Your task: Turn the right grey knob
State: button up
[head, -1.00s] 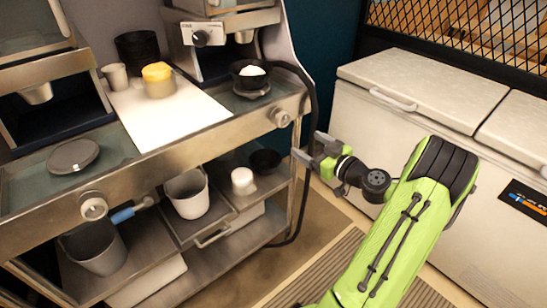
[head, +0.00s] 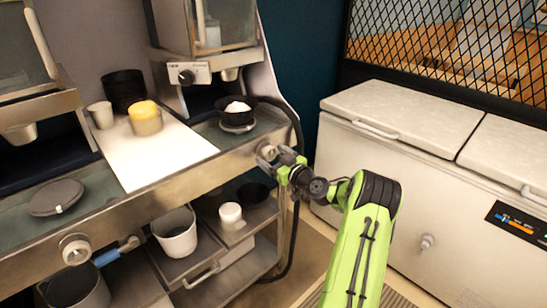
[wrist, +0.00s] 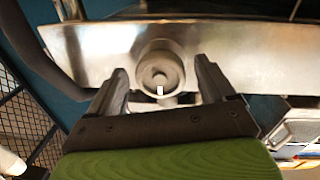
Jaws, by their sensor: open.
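The right grey knob (head: 266,151) is on the front panel of the metal counter, near its right end. In the wrist view the round knob (wrist: 160,72) sits between and just beyond my fingertips, with a small white mark at its lower edge. My gripper (head: 275,158) is open in front of the knob, with one finger on each side. In the wrist view my gripper (wrist: 163,85) shows both fingers apart; I cannot tell whether they touch the knob. The left grey knob (head: 75,249) is on the same panel at the lower left.
A black bowl with white contents (head: 237,112) stands on the counter above the right knob. A black hose (head: 297,135) runs down beside the panel's right end. A white chest freezer (head: 400,150) is to the right. A lower shelf (head: 247,222) holds containers.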

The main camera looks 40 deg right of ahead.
jog(key=c, duration=1)
jog(key=shift+c, duration=0.2)
jog(key=shift+m, duration=0.4)
jog(key=m, duration=0.3)
jog(key=shift+m, duration=0.4)
jog(key=m+p, duration=0.2)
jog(key=m, duration=0.3)
jog(key=shift+r+g, duration=0.15)
jog(key=shift+g, duration=0.25)
jog(key=m+y+p, duration=0.1)
jog(key=m+p, duration=0.1)
jog(key=m, duration=0.3)
jog(key=shift+r+p, duration=0.1)
jog(key=shift+p, duration=0.25)
jog(key=shift+m+y+p, duration=0.3)
jog(key=shift+m+p, duration=0.75)
jog(key=shift+m, duration=0.85)
